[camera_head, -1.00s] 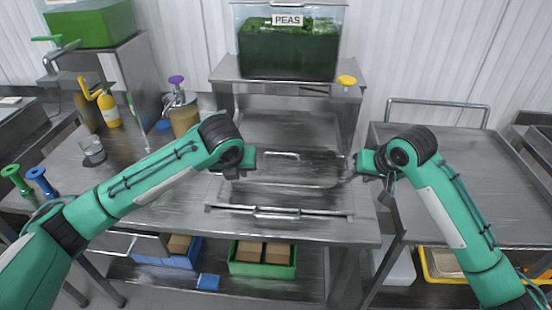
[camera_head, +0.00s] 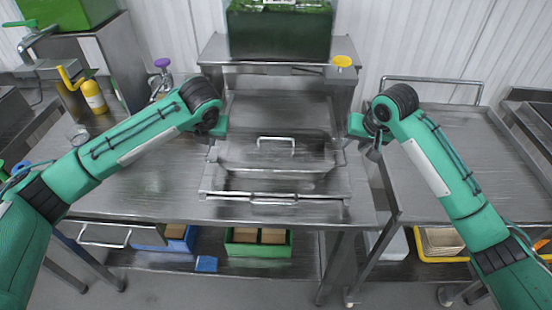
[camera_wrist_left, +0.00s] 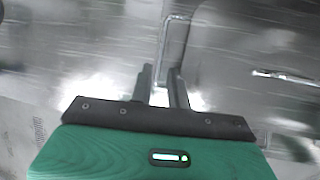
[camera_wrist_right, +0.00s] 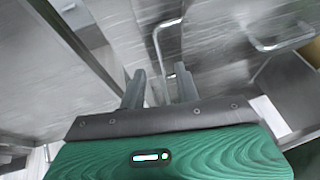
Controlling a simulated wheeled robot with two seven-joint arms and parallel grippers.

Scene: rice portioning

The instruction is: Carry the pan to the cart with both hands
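A steel pan (camera_head: 275,181) with a bar handle on top sits on the steel table in the middle of the head view. My left gripper (camera_head: 217,135) is beside its left end and my right gripper (camera_head: 354,138) beside its right end. In the left wrist view, the fingers (camera_wrist_left: 161,82) stand apart, and a thin metal handle (camera_wrist_left: 163,42) reaches to between their tips. In the right wrist view, the fingers (camera_wrist_right: 160,84) are also apart, with a similar handle (camera_wrist_right: 158,48) just beyond them. Contact with either handle cannot be made out. The steel cart (camera_head: 455,150) stands at the right.
A green crate (camera_head: 240,246) with boxes is on the lower shelf. The cart's top looks clear.

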